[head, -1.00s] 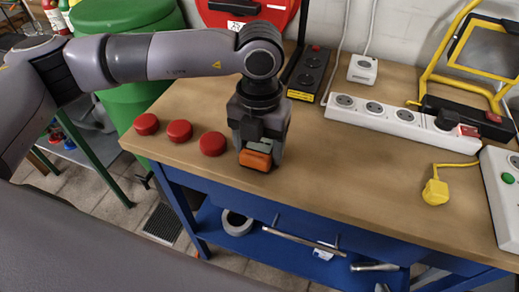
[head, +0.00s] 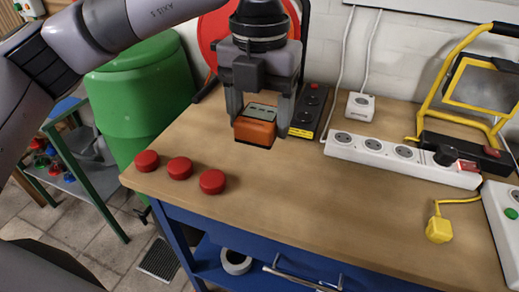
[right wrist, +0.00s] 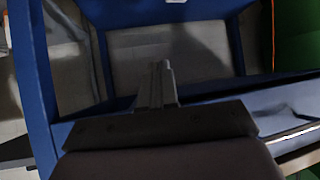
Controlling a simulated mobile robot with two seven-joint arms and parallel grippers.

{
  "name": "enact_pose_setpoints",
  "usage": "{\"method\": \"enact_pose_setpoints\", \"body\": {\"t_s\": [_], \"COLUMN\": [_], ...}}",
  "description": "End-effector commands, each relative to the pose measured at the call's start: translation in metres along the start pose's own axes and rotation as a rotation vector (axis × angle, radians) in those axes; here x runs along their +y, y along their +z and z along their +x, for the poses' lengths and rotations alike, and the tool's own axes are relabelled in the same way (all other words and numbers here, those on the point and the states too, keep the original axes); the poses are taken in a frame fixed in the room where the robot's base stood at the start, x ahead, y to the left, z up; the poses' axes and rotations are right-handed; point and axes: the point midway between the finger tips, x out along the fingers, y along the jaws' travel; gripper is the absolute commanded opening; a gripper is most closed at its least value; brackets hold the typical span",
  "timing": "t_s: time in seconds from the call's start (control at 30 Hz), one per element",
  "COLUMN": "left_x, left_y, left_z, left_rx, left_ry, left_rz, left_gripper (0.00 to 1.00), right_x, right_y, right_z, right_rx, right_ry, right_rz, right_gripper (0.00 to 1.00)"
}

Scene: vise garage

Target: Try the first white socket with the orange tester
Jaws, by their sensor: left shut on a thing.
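The orange tester (head: 255,131) has a grey-green top and hangs between the fingers of my left gripper (head: 262,118), which is shut on it and holds it above the workbench. The white socket strip (head: 400,160) lies to the right of it near the wall. Its first socket (head: 342,137) at the left end shows empty; a black plug with a red part (head: 455,160) sits at its right end. My right gripper (right wrist: 162,85) shows in the right wrist view, its fingers close together in front of the blue bench frame. I cannot tell whether they are fully shut.
Three red caps (head: 180,168) lie at the bench's left. A black socket strip (head: 308,110) is close behind the tester. A white adapter (head: 360,106), a yellow plug (head: 438,229) and a yellow work lamp (head: 470,90) stand around the white strip. The middle of the bench (head: 310,200) is clear.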

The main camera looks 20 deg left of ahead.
Motion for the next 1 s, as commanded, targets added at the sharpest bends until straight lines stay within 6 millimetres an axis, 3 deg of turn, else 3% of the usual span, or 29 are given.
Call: {"method": "enact_pose_setpoints", "body": {"t_s": [0.13, 0.33, 0.8, 1.0], "left_x": [0.0, 0.0, 0.0, 0.006], "left_y": [0.0, 0.0, 0.0, 0.004], "left_z": [-0.028, -0.044, -0.044, -0.032], "left_rx": [-0.002, 0.0, 0.001, 0.002], "left_ry": [0.0, 0.0, 0.0, -0.003], "left_rz": [-0.001, 0.001, 0.009, 0.164], "left_gripper": [0.39, 0.39, 0.39, 0.39], "right_x": [0.0, 0.0, 0.001, 0.001], "right_y": [-0.001, -0.002, -0.002, -0.002], "right_z": [-0.001, -0.001, -0.001, -0.001], "right_rx": [0.001, 0.001, 0.002, 0.002], "right_ry": [0.0, 0.0, 0.001, 0.002], "right_rz": [0.0, -0.001, -0.002, -0.002], "right_gripper": [0.0, 0.0, 0.0, 0.0]}}
